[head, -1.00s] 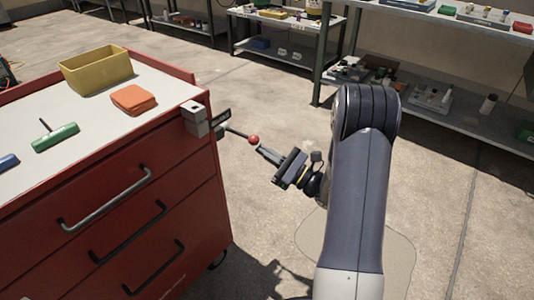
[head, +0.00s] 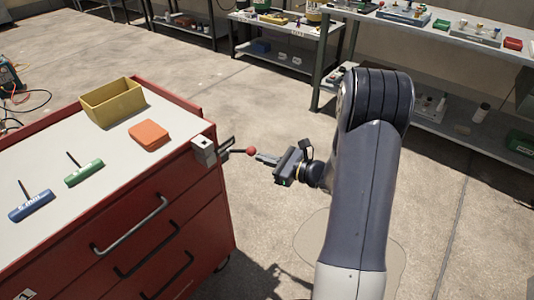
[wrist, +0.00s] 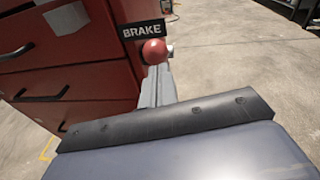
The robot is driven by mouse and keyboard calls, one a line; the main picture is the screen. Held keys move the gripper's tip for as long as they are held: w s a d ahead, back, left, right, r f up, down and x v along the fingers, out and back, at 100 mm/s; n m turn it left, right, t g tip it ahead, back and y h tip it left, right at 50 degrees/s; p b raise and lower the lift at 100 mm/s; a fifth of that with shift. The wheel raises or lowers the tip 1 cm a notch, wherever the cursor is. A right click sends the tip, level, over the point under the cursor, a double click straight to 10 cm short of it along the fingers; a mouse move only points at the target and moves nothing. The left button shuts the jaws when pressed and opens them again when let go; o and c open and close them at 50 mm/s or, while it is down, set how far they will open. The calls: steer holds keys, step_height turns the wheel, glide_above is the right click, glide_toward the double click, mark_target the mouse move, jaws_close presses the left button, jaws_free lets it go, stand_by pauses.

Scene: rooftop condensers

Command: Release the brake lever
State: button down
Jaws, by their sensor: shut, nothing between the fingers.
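The brake lever is a dark rod with a red ball knob (head: 251,151), mounted on a grey block (head: 203,150) at the red cart's right corner. In the head view it points right, roughly level. My gripper (head: 257,157) is shut, with its fingertips at or very close to the knob from the right; I cannot tell if they touch. In the wrist view the red knob (wrist: 154,51) sits just beyond my fingertips (wrist: 156,68), below a black BRAKE label (wrist: 142,30). The rod is mostly hidden behind the knob there.
The red drawer cart (head: 160,235) carries a yellow bin (head: 113,104), an orange cloth stack (head: 150,135), and green (head: 85,172) and blue (head: 32,205) T-handled tools. Metal shelves (head: 420,30) stand at the back. The concrete floor around my arm is mostly clear.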

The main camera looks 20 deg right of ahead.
steer(key=w+a+r+g+h+p, duration=0.1)
steer(key=r+p, duration=0.1)
steer(key=p, duration=0.3)
steer(key=w+r+g+h+p, duration=0.1)
steer(key=r+g+p, duration=0.1)
steer(key=p, duration=0.3)
steer(key=w+a+r+g+h+p, duration=0.1)
steer(key=r+p, duration=0.2)
steer(key=p, duration=0.2)
steer(key=shift+w+a+r+m+h, duration=0.2)
steer(key=shift+a+r+m+h, duration=0.1)
steer(key=shift+r+h, duration=0.1)
steer(key=shift+w+a+r+g+h+p, duration=0.4)
steer(key=shift+w+p, duration=0.25)
steer(key=shift+p, duration=1.05)
steer(key=shift+w+a+r+g+h+p, duration=0.3)
steer(key=shift+w+a+g+p, duration=0.35)
steer(key=shift+p, duration=1.05)
steer(key=shift+w+a+r+g+h+p, duration=0.35)
steer(key=shift+w+p, duration=0.35)
steer(key=shift+p, duration=1)
